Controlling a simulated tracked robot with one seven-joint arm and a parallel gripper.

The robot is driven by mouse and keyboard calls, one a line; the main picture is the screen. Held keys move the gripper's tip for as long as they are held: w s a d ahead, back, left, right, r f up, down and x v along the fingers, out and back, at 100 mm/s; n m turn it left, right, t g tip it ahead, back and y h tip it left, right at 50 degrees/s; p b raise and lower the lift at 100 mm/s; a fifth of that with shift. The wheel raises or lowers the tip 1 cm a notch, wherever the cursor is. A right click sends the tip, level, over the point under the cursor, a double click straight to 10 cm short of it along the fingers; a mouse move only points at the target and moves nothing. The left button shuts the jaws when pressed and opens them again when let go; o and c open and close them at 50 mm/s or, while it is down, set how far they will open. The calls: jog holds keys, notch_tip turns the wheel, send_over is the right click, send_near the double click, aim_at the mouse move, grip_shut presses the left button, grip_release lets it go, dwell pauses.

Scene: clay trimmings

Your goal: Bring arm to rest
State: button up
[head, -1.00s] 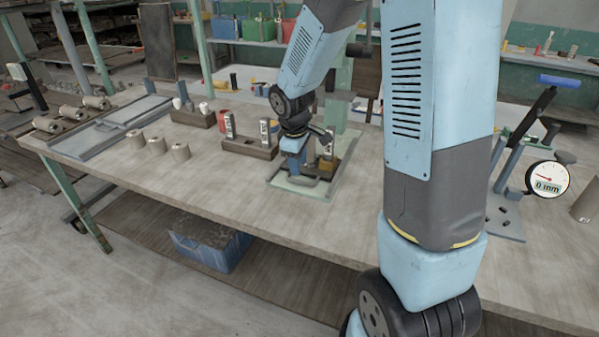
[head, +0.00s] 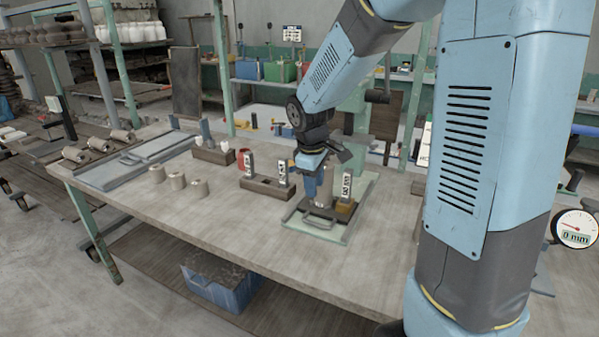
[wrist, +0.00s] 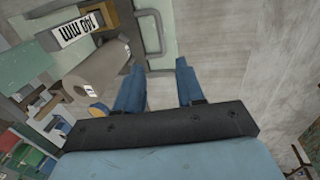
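My gripper (head: 311,190) hangs low over the front of a pale green plate (head: 318,232) on the workbench. In the wrist view its two blue fingers (wrist: 160,72) stand apart with nothing between them, so it is open. A grey clay cylinder (wrist: 103,72) is beside the fingers on the left, outside the gap. It also shows in the head view (head: 325,187), partly hidden behind the gripper. A label reading 140 mm (wrist: 77,30) stands next to it, also in the head view (head: 346,187). My arm is still extended over the bench.
A dark wooden holder (head: 265,190) with labelled posts is left of the plate. Several clay cylinders (head: 177,181) stand near a grey tray (head: 110,173). A dial gauge (head: 574,229) reads 0 mm at right. The front left of the bench (head: 215,225) is clear.

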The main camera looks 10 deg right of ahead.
jog(key=s+d+r+m+t, duration=0.2)
jog(key=s+r+m, duration=0.3)
jog(key=s, duration=0.6)
jog(key=s+d+r+m+t+y, duration=0.1)
jog(key=s+d+r+m+t, duration=0.1)
jog(key=s+r+m, duration=0.3)
jog(key=s+d+r, duration=0.1)
jog(key=s+r, duration=0.3)
jog(key=s, duration=0.2)
jog(key=shift+s+r, duration=0.15)
jog(key=shift+r, duration=0.25)
jog(key=shift+d, duration=0.1)
dwell(0.8)
